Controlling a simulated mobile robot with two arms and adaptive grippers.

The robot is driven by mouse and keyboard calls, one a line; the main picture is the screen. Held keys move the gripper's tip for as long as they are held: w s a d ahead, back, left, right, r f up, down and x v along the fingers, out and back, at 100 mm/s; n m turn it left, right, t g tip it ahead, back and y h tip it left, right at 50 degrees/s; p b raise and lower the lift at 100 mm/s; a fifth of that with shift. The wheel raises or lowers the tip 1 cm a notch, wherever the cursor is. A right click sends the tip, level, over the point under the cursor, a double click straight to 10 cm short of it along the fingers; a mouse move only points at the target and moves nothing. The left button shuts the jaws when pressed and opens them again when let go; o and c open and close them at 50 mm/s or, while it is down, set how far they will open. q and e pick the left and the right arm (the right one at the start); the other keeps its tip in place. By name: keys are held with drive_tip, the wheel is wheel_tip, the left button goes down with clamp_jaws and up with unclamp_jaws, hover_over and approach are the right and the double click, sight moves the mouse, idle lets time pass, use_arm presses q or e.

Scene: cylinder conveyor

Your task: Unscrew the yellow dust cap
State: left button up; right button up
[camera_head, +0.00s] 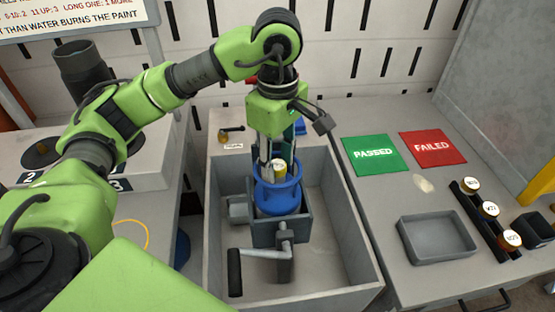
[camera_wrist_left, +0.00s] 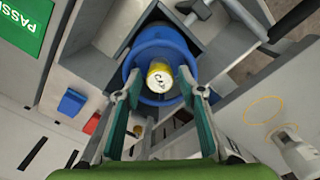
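The yellow dust cap (camera_head: 279,168) has a white labelled top and sits inside the collar of a blue cylinder (camera_head: 277,196). In the left wrist view the cap (camera_wrist_left: 160,78) shows beyond and between the fingertips. My left gripper (camera_head: 276,158) points down over the cylinder with its fingers spread, one on each side of the cap. In the left wrist view the gripper (camera_wrist_left: 160,84) shows gaps between fingers and cap; I cannot tell how deep the tips reach. The cylinder stands in a grey vise (camera_head: 262,234) with a crank handle. My right gripper is not in view.
The vise stands in a deep grey bin (camera_head: 336,272) with raised walls. On the right bench are a green PASSED mat (camera_head: 374,155), a red FAILED mat (camera_head: 433,148), a grey tray (camera_head: 437,238) and a rack of round labelled parts (camera_head: 490,210).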

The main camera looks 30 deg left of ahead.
use_arm(q)
drive_tip(key=shift+b, duration=0.4)
idle(0.3)
clamp_jaws()
drive_tip(key=n, duration=0.3)
drive_tip(key=shift+n, duration=1.5)
drive_tip(key=shift+n, duration=0.9)
drive_tip(key=n, duration=0.4)
drive_tip(key=shift+r+n+p, duration=0.1)
drive_tip(key=shift+n+p, duration=0.2)
